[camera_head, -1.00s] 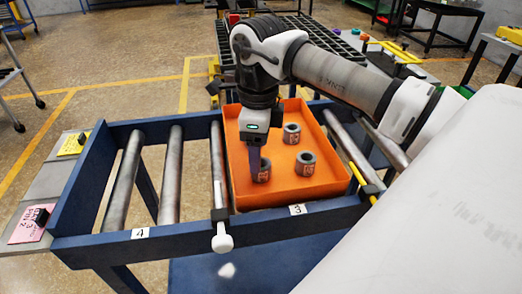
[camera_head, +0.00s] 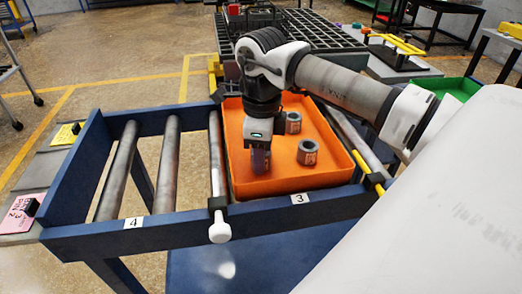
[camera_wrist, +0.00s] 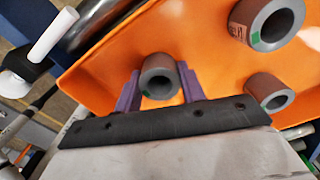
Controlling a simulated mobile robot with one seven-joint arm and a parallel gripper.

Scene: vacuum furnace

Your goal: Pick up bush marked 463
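Several grey bushes lie in an orange tray (camera_head: 245,185). One bush (camera_wrist: 158,78) stands between the two purple fingers of my gripper (camera_wrist: 160,84) in the wrist view, with a finger on either side and no clear gap. Whether the fingers press on it is not clear. In the head view my gripper (camera_head: 260,158) is low in the tray's left part and largely hides this bush. A second bush (camera_head: 307,152) stands to its right and a third (camera_head: 293,122) behind. Their small side markings are not readable. Green marks show on the bush rims.
The tray rests on a blue roller frame (camera_head: 180,228) with labels 4 and 3. A white-knobbed stop (camera_head: 219,230) stands at the tray's front left corner. The rollers (camera_head: 166,165) to the left are bare. A black grid rack (camera_head: 310,35) is behind.

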